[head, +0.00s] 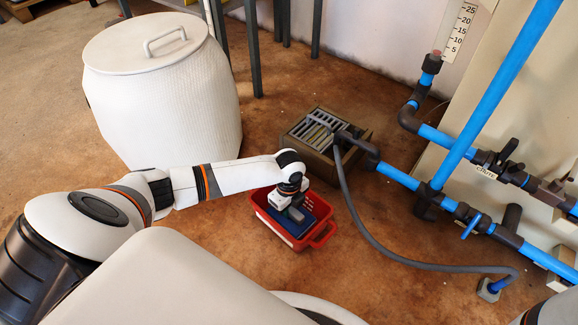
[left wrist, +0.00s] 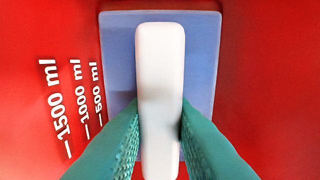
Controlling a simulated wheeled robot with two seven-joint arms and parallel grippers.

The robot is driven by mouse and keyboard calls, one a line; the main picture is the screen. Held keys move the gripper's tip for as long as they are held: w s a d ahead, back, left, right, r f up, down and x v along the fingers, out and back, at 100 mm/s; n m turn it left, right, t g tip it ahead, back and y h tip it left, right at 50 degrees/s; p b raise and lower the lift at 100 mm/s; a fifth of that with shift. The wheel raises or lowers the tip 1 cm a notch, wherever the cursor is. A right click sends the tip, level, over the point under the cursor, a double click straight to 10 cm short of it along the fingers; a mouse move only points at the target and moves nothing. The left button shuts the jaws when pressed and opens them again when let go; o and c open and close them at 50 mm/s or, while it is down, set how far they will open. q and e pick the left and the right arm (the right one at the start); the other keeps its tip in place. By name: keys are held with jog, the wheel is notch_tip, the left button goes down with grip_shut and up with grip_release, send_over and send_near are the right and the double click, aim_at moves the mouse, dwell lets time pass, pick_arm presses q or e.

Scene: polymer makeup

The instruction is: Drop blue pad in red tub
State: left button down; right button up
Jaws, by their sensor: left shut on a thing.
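The red tub (head: 325,238) sits on the brown floor in front of me, and its red inside with white ml marks fills the left wrist view (left wrist: 265,70). The blue pad (head: 303,228) is at the tub's opening, within its walls as seen from above. Whether it touches the bottom I cannot tell. In the left wrist view the pad (left wrist: 204,65) has an upright white handle (left wrist: 160,60). My left gripper (head: 293,213) points down into the tub, its green fingers (left wrist: 160,118) shut on the handle. My right gripper is not in view.
A large white lidded barrel (head: 165,95) stands at left behind my arm. A grated drain box (head: 318,135) lies just behind the tub. A grey hose (head: 365,225) curves over the floor to its right, near blue pipes (head: 400,178).

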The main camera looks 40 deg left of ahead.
pick_arm(q)
jog(key=shift+r, duration=0.15)
jog(key=shift+f, duration=0.65)
jog(key=c, duration=1.3)
grip_release()
jog(key=shift+o, duration=0.2)
